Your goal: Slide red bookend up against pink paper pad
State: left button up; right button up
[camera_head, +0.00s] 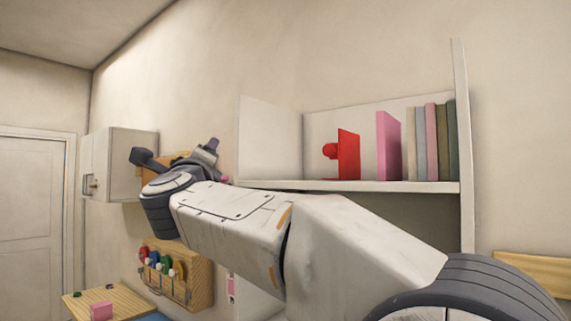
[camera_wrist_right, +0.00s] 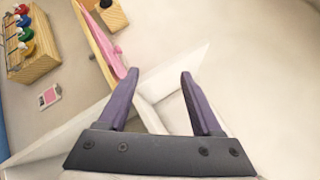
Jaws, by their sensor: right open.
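The red bookend (camera_head: 349,155) stands upright on the white wall shelf, with a round red knob on its left side. The pink paper pad (camera_head: 388,146) stands upright to its right, with a gap between them. My right gripper (camera_head: 210,149) is left of the shelf's left panel, apart from the bookend. In the right wrist view its purple fingers (camera_wrist_right: 160,74) are spread with nothing between them. The bookend and pad are not seen in that view. My left gripper is not in view.
The shelf board (camera_head: 430,187) has side panels. Several books (camera_head: 432,140) stand right of the pad. A white cabinet (camera_head: 125,165) and a wooden tool rack (camera_head: 188,280) hang at left. A pink block (camera_head: 101,311) sits on a wooden surface (camera_head: 75,303) below.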

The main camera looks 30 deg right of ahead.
jog(key=s+d+r+m+g+h, duration=0.2)
jog(key=s+d+m+g+h, duration=0.15)
jog(key=d+m, duration=0.3)
jog(key=s+d+r+m+g+h, duration=0.2)
jog(key=d+m+g+h, duration=0.25)
jog(key=m, duration=0.35)
jog(key=m+g, duration=0.5)
jog(key=m, duration=0.2)
send_near(327, 150)
jog(key=shift+n, duration=0.25)
jog(key=p+x, duration=0.4)
jog(key=x, duration=0.5)
jog(key=shift+d+r, duration=0.1)
jog(key=shift+w+d, duration=0.3)
jog(key=shift+d, duration=0.35)
grip_shut()
